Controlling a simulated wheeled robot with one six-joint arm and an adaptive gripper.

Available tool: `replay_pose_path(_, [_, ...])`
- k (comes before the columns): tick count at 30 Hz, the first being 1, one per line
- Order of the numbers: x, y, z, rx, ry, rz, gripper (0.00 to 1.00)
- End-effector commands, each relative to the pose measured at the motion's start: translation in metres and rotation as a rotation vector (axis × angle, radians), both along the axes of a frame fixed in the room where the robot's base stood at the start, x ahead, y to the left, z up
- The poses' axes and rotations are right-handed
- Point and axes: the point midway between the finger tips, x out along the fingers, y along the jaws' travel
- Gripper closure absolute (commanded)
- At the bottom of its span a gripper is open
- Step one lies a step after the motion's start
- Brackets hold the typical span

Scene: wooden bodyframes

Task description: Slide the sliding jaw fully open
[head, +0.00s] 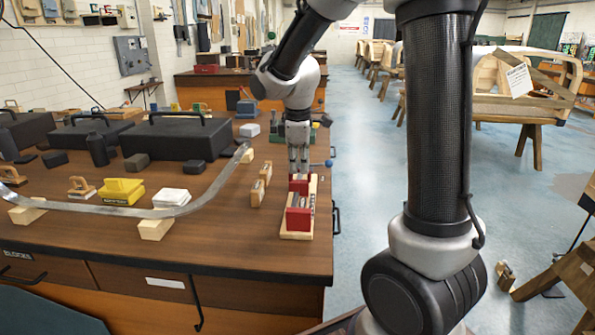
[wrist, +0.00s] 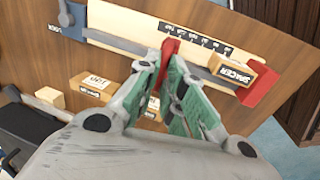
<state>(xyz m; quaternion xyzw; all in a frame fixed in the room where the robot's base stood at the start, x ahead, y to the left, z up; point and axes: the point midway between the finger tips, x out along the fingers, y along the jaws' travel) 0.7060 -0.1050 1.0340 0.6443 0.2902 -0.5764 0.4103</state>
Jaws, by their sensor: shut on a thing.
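A clamp fixture with a pale wooden base (head: 296,236) stands near the right edge of the bench. Its far red sliding jaw (head: 300,183) is at my gripper (head: 299,168). In the wrist view my gripper (wrist: 171,65) is shut on this red jaw (wrist: 168,49), its green-padded fingers on either side. The near red end jaw (head: 298,219) also shows in the wrist view (wrist: 262,90). A wooden block marked SPACER (wrist: 232,72) lies beside that end jaw, between the two jaws. A black scale strip with marks (wrist: 195,38) runs along the base. My fingers hide part of the rail.
Small wooden blocks (head: 257,193) stand left of the fixture. A curved metal strip (head: 130,211) on wooden supports, a yellow block (head: 122,191) and black cases (head: 176,134) fill the bench's left. A blue knob (head: 328,162) sits beyond the fixture. Open floor (head: 350,130) lies right.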

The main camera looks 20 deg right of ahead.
Motion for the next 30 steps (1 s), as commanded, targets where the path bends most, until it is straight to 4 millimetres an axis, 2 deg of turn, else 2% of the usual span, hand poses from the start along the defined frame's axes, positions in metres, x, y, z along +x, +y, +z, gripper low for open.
replay_pose_path(1, [0.009, -0.005, 0.000, 0.000, -0.001, -0.003, 1.00])
replay_pose_path(4, [0.019, -0.011, 0.000, 0.001, -0.002, -0.002, 1.00])
replay_pose_path(14, [0.021, -0.012, 0.000, 0.001, -0.003, 0.000, 1.00])
replay_pose_path(15, [0.021, -0.012, 0.000, 0.001, -0.003, 0.001, 0.83])
replay_pose_path(18, [0.021, -0.012, 0.000, 0.001, -0.002, 0.000, 0.68])
replay_pose_path(26, [0.021, -0.012, 0.000, 0.001, -0.002, 0.000, 0.68])
replay_pose_path(30, [0.020, -0.011, 0.009, 0.001, -0.004, 0.001, 0.68])
